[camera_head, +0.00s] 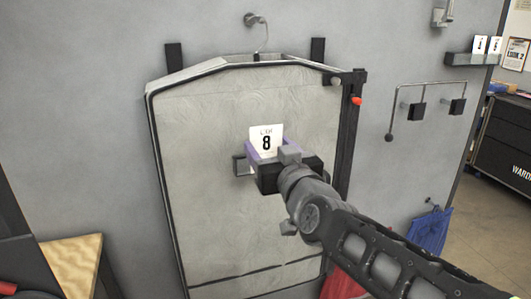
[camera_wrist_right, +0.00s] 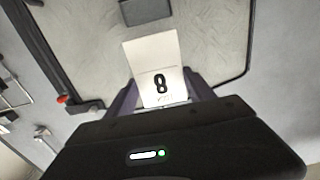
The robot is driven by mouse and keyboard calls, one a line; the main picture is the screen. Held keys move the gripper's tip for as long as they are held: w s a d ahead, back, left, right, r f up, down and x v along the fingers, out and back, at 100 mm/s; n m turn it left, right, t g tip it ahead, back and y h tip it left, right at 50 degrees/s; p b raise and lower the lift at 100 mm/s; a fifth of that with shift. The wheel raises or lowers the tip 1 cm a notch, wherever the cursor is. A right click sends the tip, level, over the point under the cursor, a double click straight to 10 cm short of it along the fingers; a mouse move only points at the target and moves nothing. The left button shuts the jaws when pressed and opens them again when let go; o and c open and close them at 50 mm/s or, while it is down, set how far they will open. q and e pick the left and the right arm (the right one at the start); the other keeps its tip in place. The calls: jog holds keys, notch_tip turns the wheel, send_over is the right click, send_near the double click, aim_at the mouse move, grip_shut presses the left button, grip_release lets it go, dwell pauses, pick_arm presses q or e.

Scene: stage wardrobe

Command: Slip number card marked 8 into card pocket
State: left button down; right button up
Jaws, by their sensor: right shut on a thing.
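The white number card marked 8 (camera_head: 266,140) is held upright in front of a pale grey garment bag (camera_head: 215,215). My right gripper (camera_head: 266,155) is shut on the card's lower part, with a purple finger on each side. The card also shows between the fingers in the right wrist view (camera_wrist_right: 157,75). A dark-framed piece on the bag (camera_head: 238,166), seemingly the card pocket, is mostly hidden behind my gripper. A dark grey rectangle (camera_wrist_right: 146,11) beyond the card in the wrist view may be the same piece. The card looks apart from it. My left gripper is out of view.
The bag hangs on a grey wall under a hook (camera_head: 256,20), with a dark post (camera_head: 347,130) at its right edge. Wall pegs (camera_head: 417,112), a small shelf with cards (camera_head: 472,59) and a blue cloth (camera_head: 431,230) are to the right. A wooden top (camera_head: 75,262) is at lower left.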

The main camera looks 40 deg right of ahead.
jog(key=shift+s+r, duration=0.2)
jog(key=shift+s, duration=0.05)
jog(key=shift+w+d, duration=0.1)
jog(key=shift+w, duration=0.1)
jog(key=shift+f+p+x, duration=0.15)
jog(key=shift+p+x, duration=0.05)
jog(key=shift+x, duration=2.65)
jog(key=shift+f+p+x, duration=0.15)
jog(key=shift+x, duration=2.75)
jog(key=shift+w+d+f, duration=0.1)
jog(key=shift+f, duration=0.05)
jog(key=shift+f+b, duration=2.25)
jog(key=shift+f, duration=0.05)
